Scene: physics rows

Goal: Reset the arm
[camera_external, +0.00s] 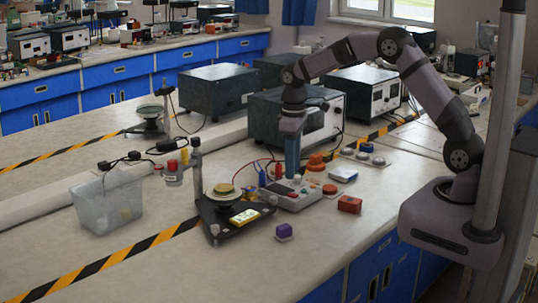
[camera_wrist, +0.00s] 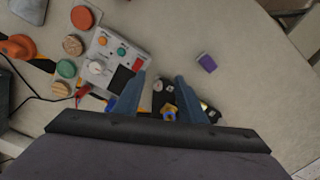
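My gripper (camera_external: 292,176) hangs pointing down over the bench, above or close to a grey control box (camera_external: 300,197). In the wrist view its two blue fingers (camera_wrist: 160,80) are apart, with nothing held between them. The control box (camera_wrist: 103,62) lies left of the fingers there, with a dark screen and coloured knobs. A small purple block (camera_external: 284,230) stands near the bench's front edge; it also shows right of the fingers in the wrist view (camera_wrist: 207,62). The exact height of the fingertips over the box is hard to tell.
A black stand (camera_external: 240,222) with a round dish is left of the box. A clear bin (camera_external: 105,205) stands farther left. A red block (camera_external: 349,204) and orange discs lie to the right. Large dark instruments (camera_external: 262,118) stand behind my gripper. The front left bench is clear.

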